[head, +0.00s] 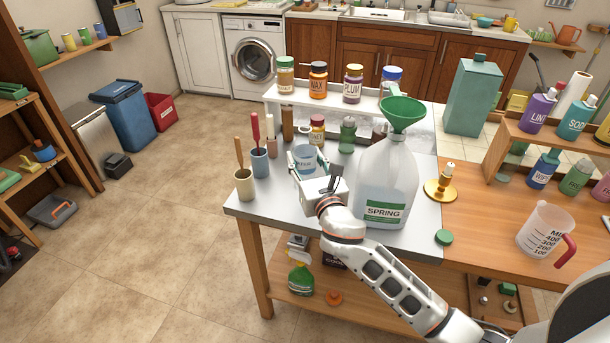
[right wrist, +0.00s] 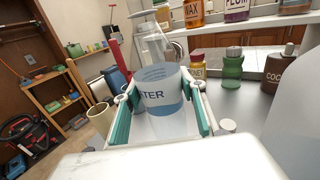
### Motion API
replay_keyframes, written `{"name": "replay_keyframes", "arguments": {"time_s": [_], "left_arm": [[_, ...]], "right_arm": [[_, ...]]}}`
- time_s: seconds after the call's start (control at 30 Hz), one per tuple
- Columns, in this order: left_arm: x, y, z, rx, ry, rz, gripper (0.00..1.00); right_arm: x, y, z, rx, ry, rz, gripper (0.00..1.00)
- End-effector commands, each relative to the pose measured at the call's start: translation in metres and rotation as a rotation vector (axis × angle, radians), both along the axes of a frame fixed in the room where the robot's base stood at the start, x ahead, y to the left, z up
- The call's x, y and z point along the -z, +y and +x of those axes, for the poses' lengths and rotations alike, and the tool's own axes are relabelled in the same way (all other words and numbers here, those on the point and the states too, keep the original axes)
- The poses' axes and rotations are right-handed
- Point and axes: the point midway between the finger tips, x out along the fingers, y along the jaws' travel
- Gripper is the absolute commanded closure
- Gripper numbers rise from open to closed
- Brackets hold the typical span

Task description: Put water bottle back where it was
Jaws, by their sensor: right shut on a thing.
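The water bottle is clear with a pale blue band; in the head view its body (head: 308,157) shows at the left part of the metal worktop. In the right wrist view the bottle (right wrist: 158,92) stands roughly upright between the fingers, with the letters "ATER" readable. My right gripper (head: 305,165) is shut on the bottle, with a green-padded finger on each side in the right wrist view (right wrist: 160,112). The bottle's base is partly hidden, so I cannot tell whether it touches the worktop. My left gripper is not in view.
A large SPRING jug (head: 385,190) with a green funnel (head: 403,112) stands just right of my gripper. Two cups with tools, a cream one (head: 244,185) and a blue one (head: 260,166), stand left. Jars line the raised shelf (head: 335,102) behind. A brass stand (head: 441,188) is further right.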

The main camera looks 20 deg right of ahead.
Motion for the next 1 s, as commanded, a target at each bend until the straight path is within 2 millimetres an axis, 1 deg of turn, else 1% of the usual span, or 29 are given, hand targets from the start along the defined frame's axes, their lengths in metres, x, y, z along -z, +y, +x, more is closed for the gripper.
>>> {"name": "replay_keyframes", "arguments": {"time_s": [0.07, 0.2, 0.3, 0.37, 0.63, 0.8, 0.83, 0.87, 1.0], "left_arm": [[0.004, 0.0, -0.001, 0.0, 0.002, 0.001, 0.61], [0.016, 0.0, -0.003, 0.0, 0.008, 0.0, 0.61], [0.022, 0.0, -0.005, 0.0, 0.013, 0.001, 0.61], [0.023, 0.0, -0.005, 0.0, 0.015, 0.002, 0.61], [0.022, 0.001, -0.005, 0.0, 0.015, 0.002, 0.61], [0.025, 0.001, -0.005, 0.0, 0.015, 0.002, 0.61], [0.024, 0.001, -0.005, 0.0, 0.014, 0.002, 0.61], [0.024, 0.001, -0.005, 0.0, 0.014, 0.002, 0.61], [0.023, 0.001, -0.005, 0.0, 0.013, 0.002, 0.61]], "right_arm": [[0.008, 0.0, 0.0, 0.0, 0.002, 0.002, 0.94], [0.033, 0.0, 0.0, 0.001, 0.005, -0.001, 0.94], [0.043, 0.0, 0.0, 0.0, 0.004, 0.001, 0.94], [0.045, 0.0, 0.0, 0.0, 0.003, 0.001, 0.94], [0.043, 0.0, 0.0, 0.0, 0.001, 0.0, 0.94], [0.048, 0.0, 0.0, 0.0, 0.001, -0.002, 0.94], [0.047, 0.0, 0.0, 0.0, 0.001, -0.001, 0.52], [0.047, 0.0, 0.0, 0.0, 0.001, -0.001, 0.44], [0.047, 0.0, 0.0, 0.0, 0.001, -0.001, 0.42]]}}
